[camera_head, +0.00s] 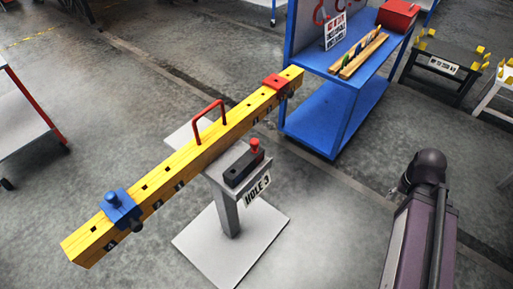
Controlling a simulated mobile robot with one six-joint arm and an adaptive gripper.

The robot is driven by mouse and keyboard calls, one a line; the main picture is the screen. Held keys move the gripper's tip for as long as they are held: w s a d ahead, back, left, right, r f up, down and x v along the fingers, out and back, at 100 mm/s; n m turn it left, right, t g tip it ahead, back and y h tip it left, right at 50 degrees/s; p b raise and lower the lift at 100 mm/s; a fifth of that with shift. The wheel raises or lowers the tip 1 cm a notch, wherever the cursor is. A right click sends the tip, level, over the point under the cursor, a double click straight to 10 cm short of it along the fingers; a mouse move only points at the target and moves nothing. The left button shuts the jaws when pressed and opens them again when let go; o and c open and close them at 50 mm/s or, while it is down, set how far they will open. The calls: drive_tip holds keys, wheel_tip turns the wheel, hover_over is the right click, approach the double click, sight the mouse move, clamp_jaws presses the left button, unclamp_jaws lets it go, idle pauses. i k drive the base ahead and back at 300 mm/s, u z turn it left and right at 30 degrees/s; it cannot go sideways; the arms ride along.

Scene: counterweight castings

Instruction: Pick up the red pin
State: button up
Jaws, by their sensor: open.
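The red pin (255,145) stands upright at the far end of a small black block (243,166); only its red head and upper part show. The block sits on the grey top of a post stand (228,215) with a white sign (257,194) reading "HOLE 3". My gripper is not in view. Only links of my arm show at the lower right, well apart from the pin.
A long yellow beam (165,185) with a red handle (197,125), a blue clamp (121,210) and a red block (274,81) runs diagonally just behind the pin. A blue shelf cart (325,122) stands behind right. Floor between stand and arm is clear.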

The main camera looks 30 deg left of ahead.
sight(254, 143)
drive_tip(key=k, duration=1.7)
drive_tip(key=u, duration=0.85)
drive_tip(key=i, duration=1)
